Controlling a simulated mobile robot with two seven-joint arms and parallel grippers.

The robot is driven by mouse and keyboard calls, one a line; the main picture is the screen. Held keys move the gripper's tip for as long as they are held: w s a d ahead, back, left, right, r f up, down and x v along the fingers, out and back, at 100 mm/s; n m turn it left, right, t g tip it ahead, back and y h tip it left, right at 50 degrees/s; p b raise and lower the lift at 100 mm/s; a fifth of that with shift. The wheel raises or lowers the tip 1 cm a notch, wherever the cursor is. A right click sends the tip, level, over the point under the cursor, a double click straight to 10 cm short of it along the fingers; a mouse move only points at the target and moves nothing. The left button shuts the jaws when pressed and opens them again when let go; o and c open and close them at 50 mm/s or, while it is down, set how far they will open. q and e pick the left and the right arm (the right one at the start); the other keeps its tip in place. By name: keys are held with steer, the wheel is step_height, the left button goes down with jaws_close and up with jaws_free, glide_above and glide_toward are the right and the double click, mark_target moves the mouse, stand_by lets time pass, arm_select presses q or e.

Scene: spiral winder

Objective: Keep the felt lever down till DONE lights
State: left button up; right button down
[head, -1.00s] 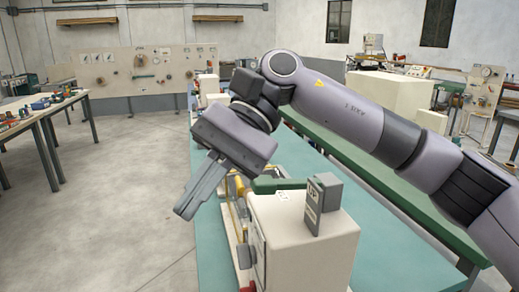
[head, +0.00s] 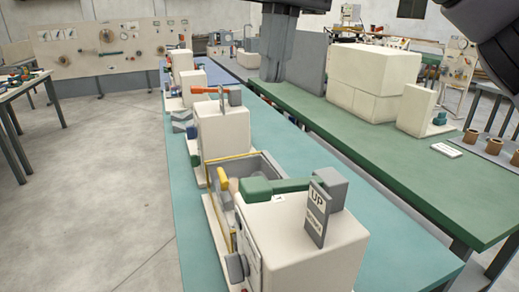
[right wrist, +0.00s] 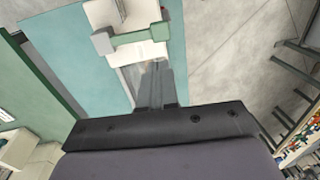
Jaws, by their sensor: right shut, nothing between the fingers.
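A green lever (head: 290,185) lies about level across the top of the near cream machine (head: 300,235). It also shows in the right wrist view (right wrist: 138,38), with a pale grey block at one end. No label naming it as felt is readable. An upright grey plate (head: 317,213) marked UP stands beside its end, with smaller unreadable text below. My right gripper (head: 275,76) hangs from the top of the head view, shut and empty, apart from the lever. In the right wrist view its fingers (right wrist: 157,70) point toward the machine. No lit DONE sign shows. My left gripper is out of view.
The machine stands on a teal bench (head: 410,262). A yellow bar (head: 222,180) and a tray are beside it. Another cream machine with an orange lever (head: 207,90) stands behind. A green bench (head: 395,165) with cream boxes is on the right. Open floor (head: 110,190) is on the left.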

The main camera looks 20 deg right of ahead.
steer(key=b, duration=0.2)
glide_toward(255, 183)
step_height(255, 183, down, 5)
steer(key=shift+a+f, duration=0.3)
steer(key=shift+f, duration=0.6)
steer(key=shift+a, duration=0.1)
